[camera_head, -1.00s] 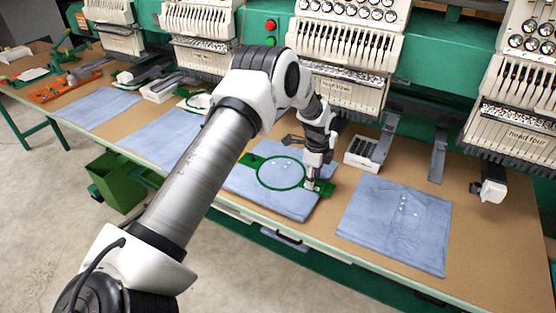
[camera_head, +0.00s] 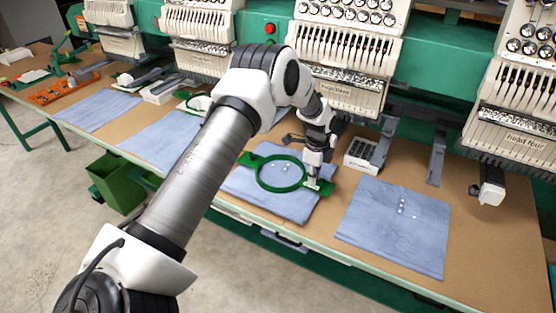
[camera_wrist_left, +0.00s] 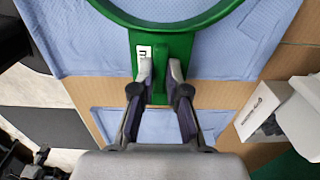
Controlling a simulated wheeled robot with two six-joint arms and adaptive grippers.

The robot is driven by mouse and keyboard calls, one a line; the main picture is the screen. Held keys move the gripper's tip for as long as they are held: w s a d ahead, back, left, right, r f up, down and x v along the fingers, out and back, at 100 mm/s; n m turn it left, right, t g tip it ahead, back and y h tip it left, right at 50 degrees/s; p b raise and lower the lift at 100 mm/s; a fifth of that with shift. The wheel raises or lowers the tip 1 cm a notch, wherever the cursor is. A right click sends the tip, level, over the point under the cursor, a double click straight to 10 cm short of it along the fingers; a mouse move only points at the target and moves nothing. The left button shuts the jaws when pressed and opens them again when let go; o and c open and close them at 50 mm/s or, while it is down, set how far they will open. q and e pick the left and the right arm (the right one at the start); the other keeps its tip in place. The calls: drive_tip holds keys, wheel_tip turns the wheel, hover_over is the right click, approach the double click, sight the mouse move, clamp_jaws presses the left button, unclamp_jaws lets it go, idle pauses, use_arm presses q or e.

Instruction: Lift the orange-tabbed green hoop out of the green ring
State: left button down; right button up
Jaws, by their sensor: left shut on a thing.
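A green hoop (camera_head: 258,182) with flat green tabs is at the blue cloth (camera_head: 240,188) in the middle of the table. In the left wrist view, the gripper (camera_wrist_left: 160,76) is shut on the green tab (camera_wrist_left: 177,46), beside a small white label (camera_wrist_left: 144,51). The hoop's curved rim (camera_wrist_left: 118,14) shows at the top. My right gripper is not in view.
Embroidery machine heads (camera_head: 340,50) stand close behind the arm. A white box with dark slots (camera_head: 365,156) and another blue cloth (camera_head: 395,225) are to the right. Orange and green items (camera_head: 58,90) lie far left. A green bin (camera_head: 118,180) hangs below the front edge.

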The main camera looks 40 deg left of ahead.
use_arm(q)
drive_tip(key=shift+r+p, duration=2.5)
drive_tip(key=shift+r, duration=1.35)
drive_tip(key=shift+f, duration=0.1)
